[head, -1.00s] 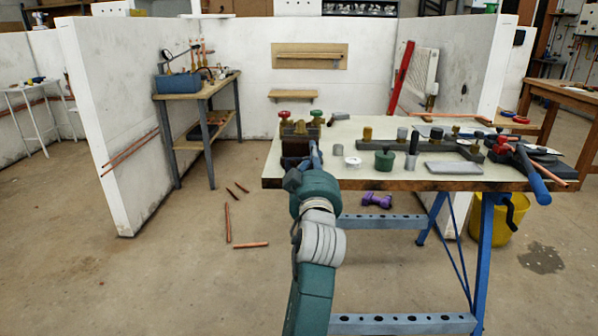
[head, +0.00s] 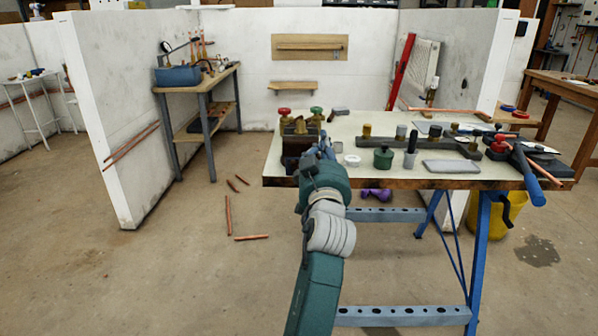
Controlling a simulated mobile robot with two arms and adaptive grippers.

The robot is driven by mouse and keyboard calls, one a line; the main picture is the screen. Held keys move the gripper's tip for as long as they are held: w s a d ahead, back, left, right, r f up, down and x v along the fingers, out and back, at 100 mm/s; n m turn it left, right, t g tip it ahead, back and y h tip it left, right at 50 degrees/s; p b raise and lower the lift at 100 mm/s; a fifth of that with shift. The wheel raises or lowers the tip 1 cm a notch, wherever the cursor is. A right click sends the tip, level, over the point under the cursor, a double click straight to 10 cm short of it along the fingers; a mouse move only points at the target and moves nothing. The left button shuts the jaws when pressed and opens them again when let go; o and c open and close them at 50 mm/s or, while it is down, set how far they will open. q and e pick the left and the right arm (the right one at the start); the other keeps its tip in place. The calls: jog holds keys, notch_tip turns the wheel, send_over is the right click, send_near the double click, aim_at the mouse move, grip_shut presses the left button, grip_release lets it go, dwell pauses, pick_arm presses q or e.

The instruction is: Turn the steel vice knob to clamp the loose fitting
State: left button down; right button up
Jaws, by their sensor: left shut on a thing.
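The vice (head: 292,147) is a dark brown block at the left front corner of the pale bench. A brass fitting (head: 299,127) sits on top of it, with a red knob (head: 284,112) on the left and a green knob (head: 316,111) on the right. My left gripper (head: 322,148) reaches up from below to the right side of the vice and is shut there. The steel vice knob is mostly hidden behind its fingers and wrist. My right gripper is not in view.
The bench top (head: 345,128) bears a white ring (head: 352,160), a green jar (head: 383,158), a grey slab (head: 451,167) and a dark rail of fittings. Copper pipes (head: 229,213) lie on the floor.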

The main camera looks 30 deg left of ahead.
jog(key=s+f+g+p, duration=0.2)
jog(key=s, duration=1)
pick_arm(q)
notch_tip(320, 180, down, 13)
jog(key=s+d+m+g+h+p, duration=0.1)
jog(key=d+m+p, duration=0.1)
jog(key=m+p, duration=0.9)
jog(key=m, duration=1)
jog(key=shift+s+d+r+m+g+p, duration=0.15)
jog(key=shift+s+r+m+g+p, duration=0.05)
jog(key=shift+s+m+g+p, duration=0.2)
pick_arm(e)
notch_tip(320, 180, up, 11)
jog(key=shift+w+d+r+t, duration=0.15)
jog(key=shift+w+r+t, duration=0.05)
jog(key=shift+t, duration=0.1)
pick_arm(q)
jog(key=c, duration=1.6)
grip_release()
jog(key=shift+h, duration=0.4)
jog(key=shift+c, duration=0.2)
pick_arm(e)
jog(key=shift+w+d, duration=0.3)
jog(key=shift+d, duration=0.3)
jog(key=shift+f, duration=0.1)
